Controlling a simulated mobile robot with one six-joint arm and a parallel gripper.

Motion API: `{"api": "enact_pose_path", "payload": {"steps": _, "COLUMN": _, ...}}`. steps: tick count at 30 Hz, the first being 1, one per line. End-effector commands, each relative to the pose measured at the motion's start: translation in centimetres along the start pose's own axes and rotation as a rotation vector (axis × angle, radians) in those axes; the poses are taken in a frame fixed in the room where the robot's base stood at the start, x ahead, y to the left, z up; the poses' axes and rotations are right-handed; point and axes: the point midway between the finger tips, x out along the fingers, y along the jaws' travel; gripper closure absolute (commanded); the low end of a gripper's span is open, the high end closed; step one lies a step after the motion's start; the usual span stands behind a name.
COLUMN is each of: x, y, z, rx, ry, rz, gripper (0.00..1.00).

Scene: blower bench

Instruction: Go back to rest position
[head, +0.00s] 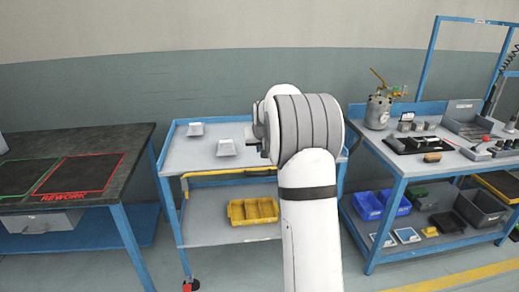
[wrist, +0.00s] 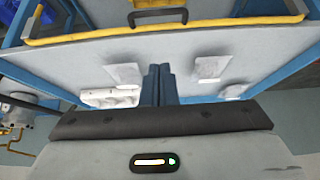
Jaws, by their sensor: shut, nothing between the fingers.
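My gripper (wrist: 160,84) shows in the wrist view as two dark blue fingers pressed together, with nothing between them. They point over the grey top of a blue-framed trolley (wrist: 180,45). In the head view my white arm reaches forward over the trolley (head: 185,160) and hides most of my gripper and the trolley's right part. Two small whitish parts, one further back (head: 196,130) and one nearer (head: 226,147), sit on the trolley top, left of my arm. In the wrist view, pale flat pieces lie on the left (wrist: 125,74) and right (wrist: 210,67) of my fingers.
A dark bench (head: 130,150) with a red-outlined REWORK area stands left. A blue bench (head: 375,150) on the right carries a metal pot (head: 378,112), tools and bins. A yellow bin (head: 253,211) sits on the trolley's lower shelf. A yellow rail (head: 235,170) runs along the trolley's front.

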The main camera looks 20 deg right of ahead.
Motion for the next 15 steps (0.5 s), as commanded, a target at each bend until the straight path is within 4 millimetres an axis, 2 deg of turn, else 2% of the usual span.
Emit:
{"api": "enact_pose_path", "payload": {"steps": 7, "x": 0.0, "y": -0.1, "z": 0.0, "rx": -0.001, "ry": 0.0, "rz": 0.0, "gripper": 1.0}}
{"api": "enact_pose_path", "payload": {"steps": 10, "x": -0.8, "y": -0.5, "z": 0.3, "rx": -0.006, "ry": -0.005, "rz": -0.004, "gripper": 1.0}}
{"api": "enact_pose_path", "payload": {"steps": 13, "x": -3.1, "y": -1.8, "z": 1.6, "rx": -0.02, "ry": -0.025, "rz": -0.014, "gripper": 1.0}}
{"api": "enact_pose_path", "payload": {"steps": 15, "x": -5.6, "y": -3.1, "z": 3.4, "rx": -0.037, "ry": -0.048, "rz": -0.025, "gripper": 1.0}}
